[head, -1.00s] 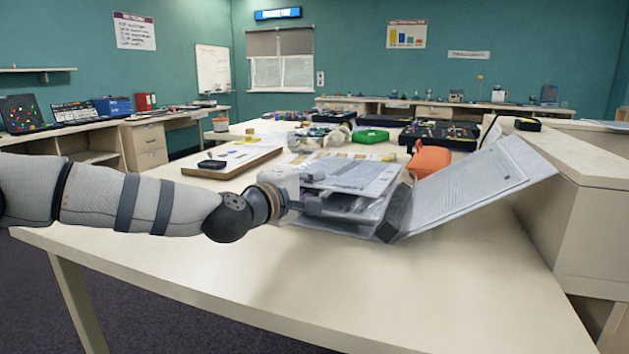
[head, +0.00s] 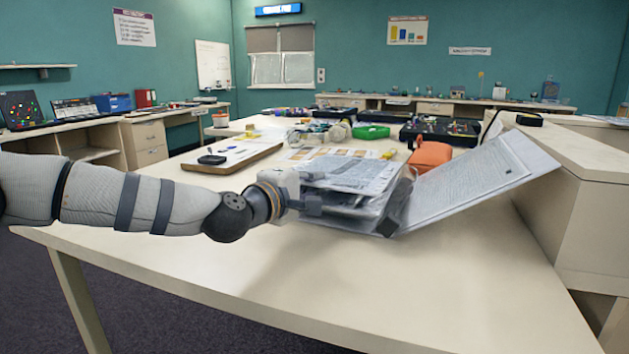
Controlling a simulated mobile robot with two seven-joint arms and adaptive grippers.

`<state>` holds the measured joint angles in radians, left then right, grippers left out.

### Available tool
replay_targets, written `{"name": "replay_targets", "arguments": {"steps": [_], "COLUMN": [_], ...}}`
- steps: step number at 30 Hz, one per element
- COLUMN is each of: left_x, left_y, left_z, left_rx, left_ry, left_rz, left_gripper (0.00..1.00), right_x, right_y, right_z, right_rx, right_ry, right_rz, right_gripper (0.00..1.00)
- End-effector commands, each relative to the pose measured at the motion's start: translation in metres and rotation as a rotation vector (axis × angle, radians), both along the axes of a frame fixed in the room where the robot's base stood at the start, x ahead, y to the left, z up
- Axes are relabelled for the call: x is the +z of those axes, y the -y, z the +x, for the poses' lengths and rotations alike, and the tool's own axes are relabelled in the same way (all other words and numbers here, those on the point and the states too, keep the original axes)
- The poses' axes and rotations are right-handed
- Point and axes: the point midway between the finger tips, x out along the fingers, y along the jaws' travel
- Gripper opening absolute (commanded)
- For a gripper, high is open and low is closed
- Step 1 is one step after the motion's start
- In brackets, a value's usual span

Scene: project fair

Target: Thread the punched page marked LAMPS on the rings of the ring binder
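The ring binder (head: 470,188) lies open on the near table. Its right side, with a printed sheet, slopes up to the right. Printed pages (head: 350,174) lie over its left side. The rings are hidden or too blurred to make out, and I cannot read LAMPS on any page. My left gripper (head: 350,208) reaches in from the left, low against the near left side of the pages. Its fingers overlap the pages and blur into them, so I cannot tell whether it grips one. My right gripper is out of view.
An orange pouch (head: 430,156) stands just behind the binder. A clipboard-like board (head: 232,157) lies behind my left arm. A green tray (head: 371,132) and black cases (head: 440,133) are farther back. The front of the table (head: 300,285) is clear.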

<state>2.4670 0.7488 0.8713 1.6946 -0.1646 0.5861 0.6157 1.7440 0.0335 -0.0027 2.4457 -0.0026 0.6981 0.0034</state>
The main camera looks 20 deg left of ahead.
Motion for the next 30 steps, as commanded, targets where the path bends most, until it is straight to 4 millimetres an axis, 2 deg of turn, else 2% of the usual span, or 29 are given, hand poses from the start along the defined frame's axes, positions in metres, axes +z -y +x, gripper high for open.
{"name": "replay_targets", "arguments": {"steps": [4,6,8,20,23,30], "left_x": [0.000,0.000,0.000,-0.002,0.000,0.007], "left_y": [0.000,0.000,0.000,-0.001,-0.006,-0.022], "left_z": [0.000,0.000,0.000,-0.003,-0.019,-0.082], "left_rx": [0.000,0.000,0.000,0.000,0.000,0.001], "left_ry": [0.001,0.001,0.001,-0.004,-0.003,0.001], "left_rz": [0.000,0.000,0.000,0.000,-0.001,-0.004], "left_gripper": [0.00,0.18,0.28,0.28,0.28,0.28], "right_x": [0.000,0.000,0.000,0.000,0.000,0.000], "right_y": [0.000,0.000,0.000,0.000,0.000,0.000], "right_z": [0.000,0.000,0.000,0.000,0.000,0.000], "right_rx": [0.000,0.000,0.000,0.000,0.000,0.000], "right_ry": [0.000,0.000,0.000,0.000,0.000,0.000], "right_rz": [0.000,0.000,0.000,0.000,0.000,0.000], "right_gripper": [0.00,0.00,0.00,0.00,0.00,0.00]}}
